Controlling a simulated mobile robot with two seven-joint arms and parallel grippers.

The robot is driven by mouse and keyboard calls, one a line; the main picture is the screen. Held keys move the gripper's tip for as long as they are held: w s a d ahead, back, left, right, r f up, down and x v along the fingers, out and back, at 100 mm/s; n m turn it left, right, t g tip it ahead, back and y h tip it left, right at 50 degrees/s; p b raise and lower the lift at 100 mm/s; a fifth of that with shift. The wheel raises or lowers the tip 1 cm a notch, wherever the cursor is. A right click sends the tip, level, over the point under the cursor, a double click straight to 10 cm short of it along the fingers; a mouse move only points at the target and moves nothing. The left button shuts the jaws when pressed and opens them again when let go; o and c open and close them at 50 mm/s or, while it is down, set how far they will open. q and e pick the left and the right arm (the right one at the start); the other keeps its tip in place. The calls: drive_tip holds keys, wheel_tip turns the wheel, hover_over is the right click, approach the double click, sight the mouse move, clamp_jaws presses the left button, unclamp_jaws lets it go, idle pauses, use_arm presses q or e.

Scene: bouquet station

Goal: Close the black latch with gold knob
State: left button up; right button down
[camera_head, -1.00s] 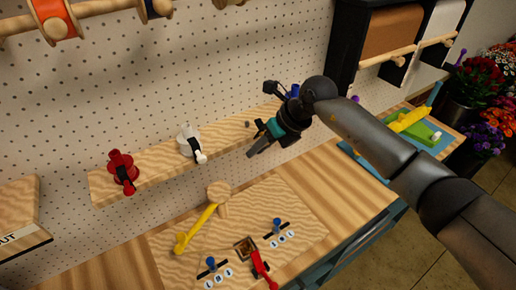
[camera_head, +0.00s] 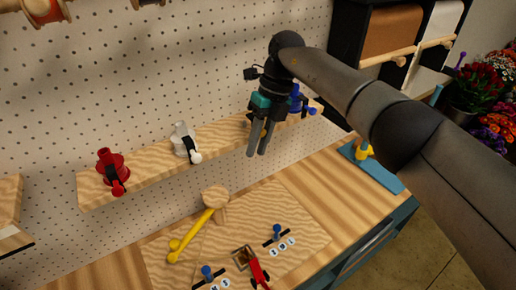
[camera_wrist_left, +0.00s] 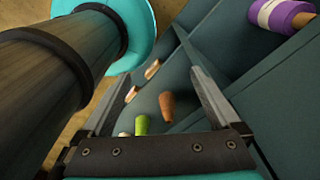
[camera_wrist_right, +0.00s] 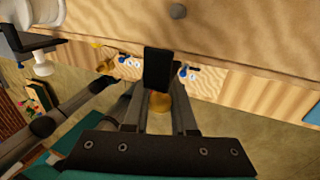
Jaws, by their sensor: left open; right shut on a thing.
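The black latch (camera_wrist_right: 158,66) with its gold knob (camera_wrist_right: 160,104) shows in the right wrist view, in front of the wooden shelf (camera_wrist_right: 240,45). My right gripper (camera_wrist_right: 160,112) is shut on the latch at its knob end, with a finger on each side. In the head view my right gripper (camera_head: 257,153) points down at the shelf front, between the white and blue latches, and hides most of the black latch. My left gripper (camera_wrist_left: 160,78) is open and empty over a dark teal compartment; it is outside the head view.
A red latch (camera_head: 112,170), a white latch (camera_head: 185,143) and a blue latch (camera_head: 300,102) stand along the shelf. Below, a board holds a yellow lever (camera_head: 192,236), blue sliders and a red-handled clamp (camera_head: 257,270). A blue tray (camera_head: 378,172) lies at right.

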idle(0.5)
drive_tip(key=c, duration=0.7)
unclamp_jaws()
drive_tip(key=shift+r, duration=0.1)
drive_tip(key=b+v, duration=0.1)
drive_tip(key=v, duration=0.4)
drive_tip(key=shift+w+r+b, duration=0.15)
drive_tip(key=shift+r+b, duration=0.15)
drive_tip(key=shift+v, duration=0.85)
